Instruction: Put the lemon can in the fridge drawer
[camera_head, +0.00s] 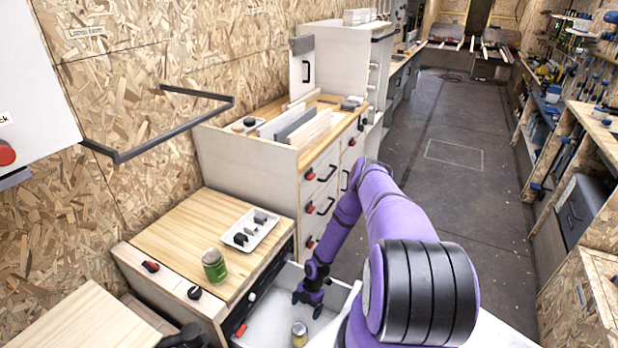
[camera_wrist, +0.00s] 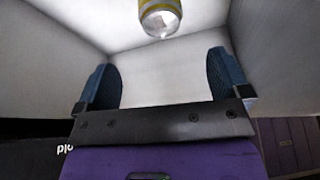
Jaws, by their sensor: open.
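A small can with a yellow band and a silvery end, which looks like the lemon can (camera_head: 299,334), is inside the open white fridge drawer (camera_head: 265,330). It also shows at the top edge of the wrist view (camera_wrist: 160,18), partly cut off. My gripper (camera_head: 308,298) reaches down into the drawer, behind the can in the head view and apart from it. In the wrist view its two blue fingers (camera_wrist: 163,80) are spread, with nothing between them. The can's label cannot be read.
A green jar (camera_head: 214,266) and a white tray (camera_head: 249,230) with small dark items stand on the wooden counter left of the drawer. A taller white cabinet (camera_head: 270,170) with black handles stands behind. The floor aisle (camera_head: 455,155) to the right is clear.

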